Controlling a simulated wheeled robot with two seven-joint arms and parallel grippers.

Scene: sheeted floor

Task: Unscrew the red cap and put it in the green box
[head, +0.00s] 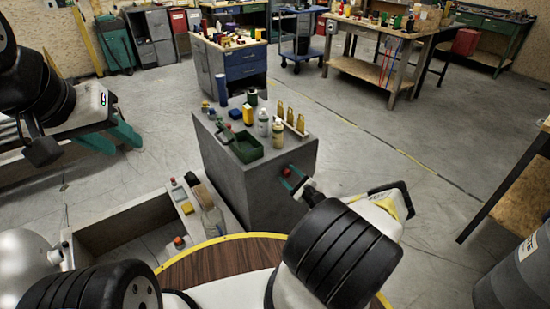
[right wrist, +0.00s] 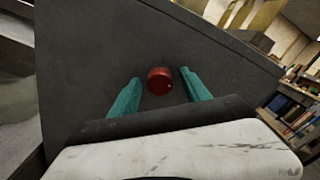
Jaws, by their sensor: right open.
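The red cap (head: 287,172) sticks out from the side face of the dark grey cabinet. In the right wrist view it is a round red knob (right wrist: 159,81) on the grey face. My right gripper (head: 291,177) is open, its teal fingers (right wrist: 160,76) spread to either side of the cap; I cannot tell whether the tips touch the face. The green box (head: 246,148) is an open tray on the cabinet top, towards its near left edge, and looks empty. My left gripper (head: 112,138) has its teal fingers apart, away to the left above the floor, with nothing between them.
A workbench (head: 385,70) is far behind. Floor right of the cabinet is clear.

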